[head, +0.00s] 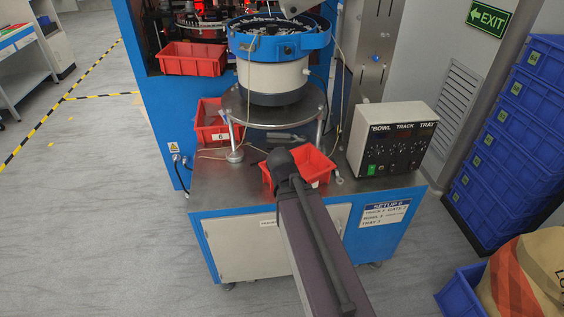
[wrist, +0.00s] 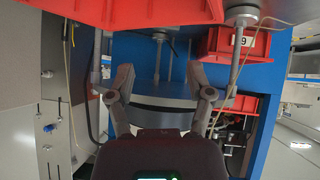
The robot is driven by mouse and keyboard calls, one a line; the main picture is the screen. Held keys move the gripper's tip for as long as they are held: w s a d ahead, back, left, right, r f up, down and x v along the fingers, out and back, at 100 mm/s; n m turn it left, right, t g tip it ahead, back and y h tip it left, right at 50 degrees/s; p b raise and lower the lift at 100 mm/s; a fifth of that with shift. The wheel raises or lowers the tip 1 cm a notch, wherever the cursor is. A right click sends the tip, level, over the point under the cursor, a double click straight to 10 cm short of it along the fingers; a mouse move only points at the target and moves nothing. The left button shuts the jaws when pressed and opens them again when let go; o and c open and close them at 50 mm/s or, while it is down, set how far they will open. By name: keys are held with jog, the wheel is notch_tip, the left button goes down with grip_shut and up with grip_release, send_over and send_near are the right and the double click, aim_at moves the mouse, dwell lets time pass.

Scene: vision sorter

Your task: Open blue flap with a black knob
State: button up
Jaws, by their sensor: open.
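I cannot clearly make out a blue flap with a black knob in either view. The blue machine housing (head: 150,100) stands behind the bench in the head view, and blue panels (wrist: 264,82) show in the wrist view. My gripper (wrist: 161,84) is open and empty in the wrist view, its two fingers apart in front of a curved grey metal edge (wrist: 165,105). In the head view my arm reaches over the bench's front edge to a red tray, and the fingers are hidden behind it.
A vibratory bowl (head: 282,46) stands on a round steel plate (head: 255,112). Red trays lie around it, one labelled 6 (head: 212,128) and one near my arm (head: 318,160). A control box (head: 392,140) sits right. Blue crates (head: 510,130) stack far right.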

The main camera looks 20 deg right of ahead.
dwell(0.4)
jog(key=s+a+f+n+g+y, duration=0.1)
jog(key=s+a+f+g+y, duration=0.1)
jog(key=s+a, duration=0.4)
jog(key=s+a+f+n+g+y, duration=0.2)
jog(key=s+a+f+g, duration=0.2)
jog(key=a, duration=0.5)
jog(key=s+g, duration=0.2)
jog(key=g, duration=0.1)
jog(key=shift+s+f, duration=0.25)
jog(key=shift+f, duration=0.1)
jog(key=shift+d, duration=0.1)
jog(key=shift+c, duration=0.7)
